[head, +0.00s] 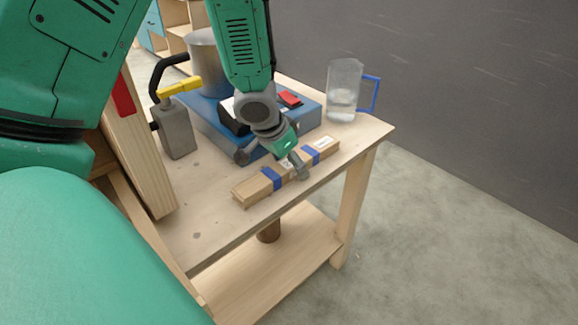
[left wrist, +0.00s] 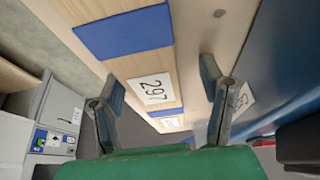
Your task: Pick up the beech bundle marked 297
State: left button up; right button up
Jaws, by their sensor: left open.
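The beech bundle (head: 256,189) lies flat near the front edge of the wooden table, with two blue bands and a white label. In the left wrist view, the bundle (left wrist: 145,62) shows a blue band and a white label (left wrist: 152,89) reading 297. My left gripper (head: 273,163) is open over the middle of the bundle. In the left wrist view, the fingers of my left gripper (left wrist: 162,80) stand on either side of the bundle, apart from it. How low the fingertips reach is hard to tell. My right gripper is out of view.
Behind the bundle is a blue case (head: 307,113) with a red item (head: 289,98). A clear jug (head: 344,92) with a blue handle stands at the far right. A grey can (head: 177,130) with a yellow trigger and a metal pot (head: 203,62) stand left. Bare tabletop lies front left.

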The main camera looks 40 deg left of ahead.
pick_arm(q)
jog(key=shift+w+d, duration=0.1)
jog(key=shift+d, duration=0.35)
jog(key=shift+d+r, duration=0.15)
jog(key=shift+d, duration=0.25)
jog(key=shift+a, duration=0.4)
jog(key=c, duration=1.1)
jog(key=shift+a+f, duration=0.2)
jog(key=shift+a, duration=0.1)
grip_shut()
jog(key=shift+s, duration=0.25)
